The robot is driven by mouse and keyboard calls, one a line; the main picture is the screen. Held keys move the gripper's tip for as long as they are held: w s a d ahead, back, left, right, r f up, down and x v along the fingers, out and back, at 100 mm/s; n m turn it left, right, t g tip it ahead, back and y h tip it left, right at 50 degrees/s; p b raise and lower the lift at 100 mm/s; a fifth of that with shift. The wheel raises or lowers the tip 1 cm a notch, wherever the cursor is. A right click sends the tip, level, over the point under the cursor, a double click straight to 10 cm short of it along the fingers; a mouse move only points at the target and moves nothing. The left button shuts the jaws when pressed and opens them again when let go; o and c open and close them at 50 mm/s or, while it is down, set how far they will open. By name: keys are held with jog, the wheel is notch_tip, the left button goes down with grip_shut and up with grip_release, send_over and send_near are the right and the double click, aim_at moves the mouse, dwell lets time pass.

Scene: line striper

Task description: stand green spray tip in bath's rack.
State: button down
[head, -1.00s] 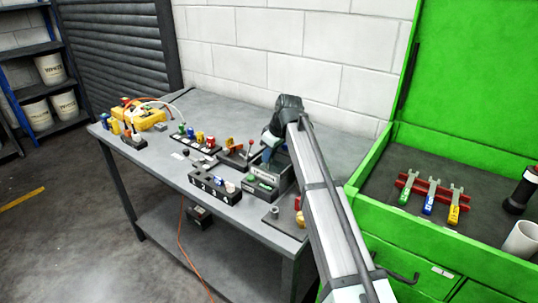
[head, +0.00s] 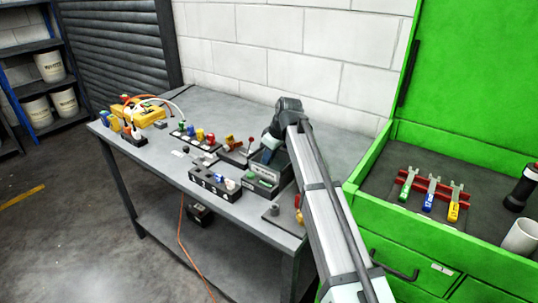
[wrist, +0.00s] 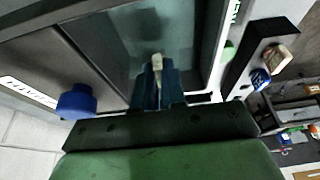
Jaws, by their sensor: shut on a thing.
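My gripper (wrist: 158,82) points down over the bath (wrist: 125,55), a dark-walled box with greyish liquid inside. In the head view my gripper (head: 272,141) is over the bath (head: 284,163), near the back of the bench. Its blue fingers are shut on a small piece with a pale end (wrist: 157,62), which I take for the spray tip. Its green colour does not show, and most of it is hidden between the fingers. I cannot make out the rack inside the bath. Whether the tip touches anything is unclear.
A tray with green pieces (head: 262,181) is in front of the bath. A numbered black block (head: 213,186) holding a blue and a white piece stands left of it. A blue knob (wrist: 76,102) is beside the bath. A green tool chest (head: 440,215) stands right of the bench.

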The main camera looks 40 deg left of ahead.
jog(key=shift+f, duration=0.25)
jog(key=c, duration=0.8)
grip_release()
jog(key=shift+r, duration=0.1)
jog(key=v, duration=0.6)
jog(key=shift+d+r, duration=0.15)
jog(key=shift+r, duration=0.25)
dwell(0.9)
